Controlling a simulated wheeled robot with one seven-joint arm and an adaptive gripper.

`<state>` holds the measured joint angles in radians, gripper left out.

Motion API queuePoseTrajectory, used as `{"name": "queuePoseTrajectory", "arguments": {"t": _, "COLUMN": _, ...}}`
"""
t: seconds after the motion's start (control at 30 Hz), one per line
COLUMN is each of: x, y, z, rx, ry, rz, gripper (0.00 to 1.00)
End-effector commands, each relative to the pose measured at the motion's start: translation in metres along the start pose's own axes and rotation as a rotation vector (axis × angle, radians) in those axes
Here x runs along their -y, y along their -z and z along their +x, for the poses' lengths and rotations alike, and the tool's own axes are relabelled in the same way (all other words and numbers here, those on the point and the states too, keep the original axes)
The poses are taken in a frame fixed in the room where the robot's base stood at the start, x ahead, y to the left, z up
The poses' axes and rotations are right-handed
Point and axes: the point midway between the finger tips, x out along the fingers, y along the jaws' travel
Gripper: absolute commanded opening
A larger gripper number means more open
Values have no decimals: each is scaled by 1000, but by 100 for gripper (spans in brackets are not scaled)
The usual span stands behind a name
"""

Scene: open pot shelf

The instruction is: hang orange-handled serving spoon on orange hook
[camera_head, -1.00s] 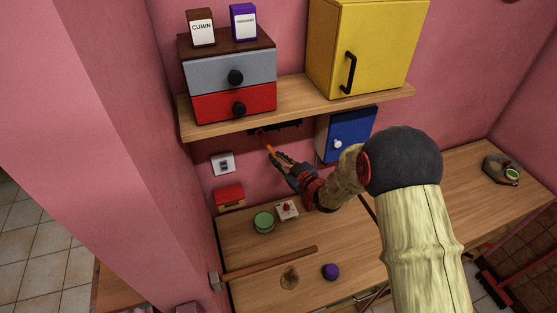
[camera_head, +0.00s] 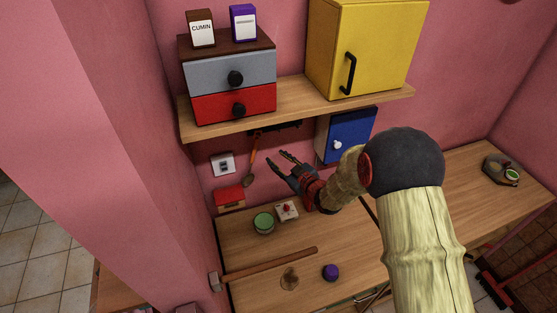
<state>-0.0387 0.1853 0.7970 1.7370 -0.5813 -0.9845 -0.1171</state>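The orange-handled serving spoon (camera_head: 254,155) hangs under the wooden shelf, near its left end, with its handle up and its dark bowl (camera_head: 248,180) down. Its top meets the dark hook rail (camera_head: 280,127) below the shelf. The hook it hangs from is too small and shaded for me to see its colour. My gripper (camera_head: 276,163) is open and empty, just to the right of the spoon and apart from it.
The shelf (camera_head: 300,100) above bears a grey-and-red drawer box (camera_head: 232,75) and a yellow cabinet (camera_head: 360,45). A blue cabinet (camera_head: 347,135) is right of the rail. Below, the counter (camera_head: 370,245) holds a hammer (camera_head: 270,263), a green-topped jar (camera_head: 263,222) and a purple object (camera_head: 330,271).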

Motion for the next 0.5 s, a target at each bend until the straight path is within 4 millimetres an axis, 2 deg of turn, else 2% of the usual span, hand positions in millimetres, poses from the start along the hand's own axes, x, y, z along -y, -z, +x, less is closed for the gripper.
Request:
{"name": "queuePoseTrajectory", "arguments": {"t": 0.17, "x": -1, "y": 0, "z": -26, "rx": 1, "ry": -2, "rz": 0, "gripper": 32}}
{"name": "queuePoseTrajectory", "arguments": {"t": 0.5, "x": -2, "y": 0, "z": -92, "rx": 1, "ry": -4, "rz": 1, "gripper": 32}}
